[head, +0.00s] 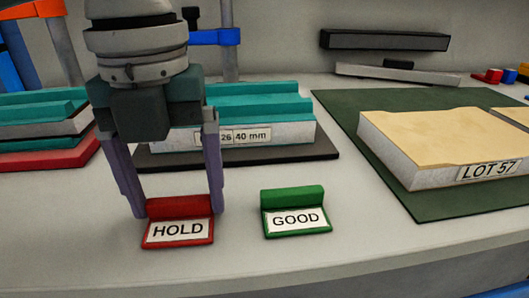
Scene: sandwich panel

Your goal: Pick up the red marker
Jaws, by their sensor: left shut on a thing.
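The red marker (178,245) with a white "HOLD" label sits at the front left of the grey bench in the head view. My left gripper (178,209) comes down from above, one finger on each side of the marker's raised red back ridge. It is shut on that ridge. The marker looks level and at bench height; I cannot tell whether it touches the bench. My right gripper is not in view.
A green "GOOD" marker (294,228) stands close to the right. Behind the gripper is a teal-topped panel (270,133) on a dark mat. A "LOT 57" panel (430,140) lies on a green mat (390,195) at right. The bench front is clear.

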